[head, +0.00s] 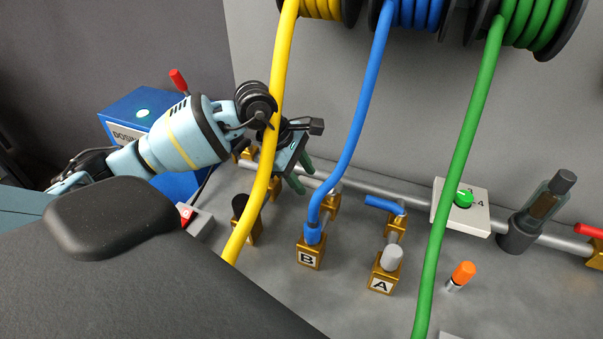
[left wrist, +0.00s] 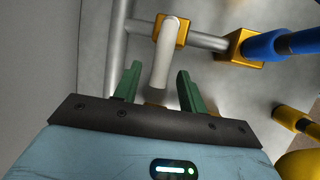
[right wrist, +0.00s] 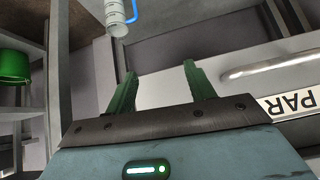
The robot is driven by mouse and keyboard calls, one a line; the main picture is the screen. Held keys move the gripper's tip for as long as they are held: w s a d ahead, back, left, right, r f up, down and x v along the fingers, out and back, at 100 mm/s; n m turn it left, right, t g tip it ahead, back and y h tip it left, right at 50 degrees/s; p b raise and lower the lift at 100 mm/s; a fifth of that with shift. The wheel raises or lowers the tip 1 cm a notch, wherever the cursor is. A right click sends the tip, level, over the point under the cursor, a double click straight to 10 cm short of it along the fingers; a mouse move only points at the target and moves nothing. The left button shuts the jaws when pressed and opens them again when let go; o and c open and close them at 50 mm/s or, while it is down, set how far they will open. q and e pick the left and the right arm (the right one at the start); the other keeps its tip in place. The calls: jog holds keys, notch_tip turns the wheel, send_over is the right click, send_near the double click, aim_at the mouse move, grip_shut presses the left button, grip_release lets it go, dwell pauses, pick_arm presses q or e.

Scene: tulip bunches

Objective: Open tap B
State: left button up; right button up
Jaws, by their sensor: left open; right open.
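Tap B's gold block with the letter B (head: 308,257) has the blue hose (head: 345,150) plugged into its top. Its gold valve (head: 330,203) sits on the pipe behind it. In the left wrist view a pale lever (left wrist: 163,65) on the gold valve (left wrist: 174,27) stands between the green fingers. My left gripper (head: 300,175) is open around this lever (left wrist: 158,78); whether a finger touches it I cannot tell. In the head view the gripper hides part of the lever. My right gripper (right wrist: 160,72) is open and empty, away from the taps.
Tap A (head: 381,283) with a blue lever (head: 384,205) stands to the right. The yellow hose (head: 262,170) hangs in front of my left wrist, the green hose (head: 455,190) further right. A blue box (head: 135,105) is behind my left arm. The right wrist view shows a green bucket (right wrist: 14,66).

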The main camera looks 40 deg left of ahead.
pick_arm(q)
grip_shut()
dwell(0.4)
